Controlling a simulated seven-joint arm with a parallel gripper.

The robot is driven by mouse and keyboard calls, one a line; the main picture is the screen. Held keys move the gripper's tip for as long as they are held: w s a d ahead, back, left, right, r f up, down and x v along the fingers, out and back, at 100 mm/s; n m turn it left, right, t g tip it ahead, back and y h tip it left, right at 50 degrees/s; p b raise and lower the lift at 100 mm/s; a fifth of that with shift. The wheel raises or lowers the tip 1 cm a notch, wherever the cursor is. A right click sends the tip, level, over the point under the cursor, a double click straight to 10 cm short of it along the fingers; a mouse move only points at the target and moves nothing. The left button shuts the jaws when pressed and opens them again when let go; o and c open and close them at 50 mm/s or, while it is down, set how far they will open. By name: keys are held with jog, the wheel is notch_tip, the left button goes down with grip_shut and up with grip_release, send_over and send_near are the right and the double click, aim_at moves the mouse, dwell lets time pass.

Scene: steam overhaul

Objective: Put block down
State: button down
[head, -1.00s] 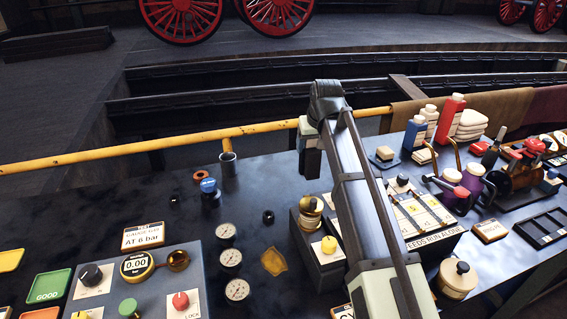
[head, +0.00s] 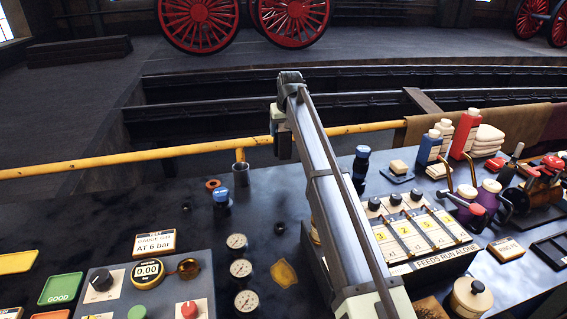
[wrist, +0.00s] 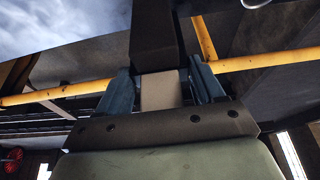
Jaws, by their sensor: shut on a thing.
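My gripper (head: 281,143) hangs from the far end of my arm, near the yellow rail at the bench's back edge in the head view. In the wrist view its two blue fingers (wrist: 162,88) are closed on a block (wrist: 160,91) with a pale tan face. A dark, long piece extends beyond the tan face; I cannot tell whether both are one thing. In the head view a dark shape shows below the gripper, and the block's tan face cannot be made out. The block appears held in the air, clear of the bench.
The yellow rail (head: 100,164) runs behind the bench. A metal cup (head: 241,172) and a blue-topped fitting (head: 221,198) stand left of my arm. Several gauges (head: 241,269) lie nearer.

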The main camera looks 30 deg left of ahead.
aim_at(286, 136)
jog(key=shift+f, duration=4.4)
jog(key=shift+f, duration=0.1)
jog(key=shift+c, duration=0.7)
grip_release()
jog(key=v, duration=1.2)
